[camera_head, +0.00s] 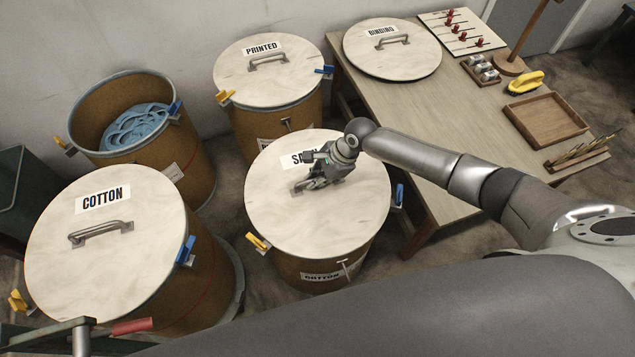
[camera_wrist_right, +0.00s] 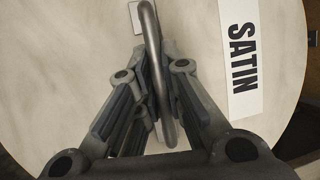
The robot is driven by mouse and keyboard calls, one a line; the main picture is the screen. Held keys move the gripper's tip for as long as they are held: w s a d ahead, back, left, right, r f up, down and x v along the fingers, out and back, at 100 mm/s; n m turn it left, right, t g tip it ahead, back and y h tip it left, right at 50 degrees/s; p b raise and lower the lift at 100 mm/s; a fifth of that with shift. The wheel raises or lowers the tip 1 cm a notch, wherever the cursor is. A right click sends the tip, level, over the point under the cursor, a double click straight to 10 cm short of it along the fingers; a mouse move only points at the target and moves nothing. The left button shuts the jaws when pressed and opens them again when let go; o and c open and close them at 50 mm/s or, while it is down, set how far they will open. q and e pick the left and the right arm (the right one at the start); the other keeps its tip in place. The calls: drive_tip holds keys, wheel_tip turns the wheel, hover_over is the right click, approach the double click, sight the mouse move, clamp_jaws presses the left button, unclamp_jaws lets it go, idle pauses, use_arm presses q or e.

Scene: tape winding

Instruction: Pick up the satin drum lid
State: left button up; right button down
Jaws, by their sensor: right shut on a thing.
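The satin drum lid (camera_head: 345,222) is a round pale lid lying on the brown drum (camera_head: 290,268) in the middle of the head view. Its SATIN label (camera_wrist_right: 240,57) reads clearly in the right wrist view and is partly covered by my gripper in the head view. My right gripper (camera_head: 318,180) is over the lid's middle, shut on the lid's grey metal handle (camera_wrist_right: 153,40). In the wrist view the fingers (camera_wrist_right: 152,88) are on both sides of the handle bar. I see no clear gap between lid and drum. My left gripper is not in view.
A yellow latch (camera_head: 258,243) and a blue latch (camera_head: 398,195) stick out at the drum's sides. The table (camera_head: 450,110) holds the BINDING lid (camera_head: 392,58).

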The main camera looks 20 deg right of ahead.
drive_tip(key=shift+w+r, duration=0.1)
drive_tip(key=shift+r, duration=0.15)
drive_tip(key=shift+r, duration=0.2)
wheel_tip(320, 180, up, 2)
drive_tip(key=shift+r+p, duration=0.1)
drive_tip(key=shift+p, duration=0.2)
drive_tip(key=s+a+r+p, duration=0.2)
drive_tip(key=s+a+r, duration=0.3)
drive_tip(key=s+r, duration=0.5)
drive_tip(key=s, duration=0.3)
drive_tip(key=shift+s+p, duration=0.15)
drive_tip(key=shift+p, duration=0.2)
drive_tip(key=shift+d, duration=0.15)
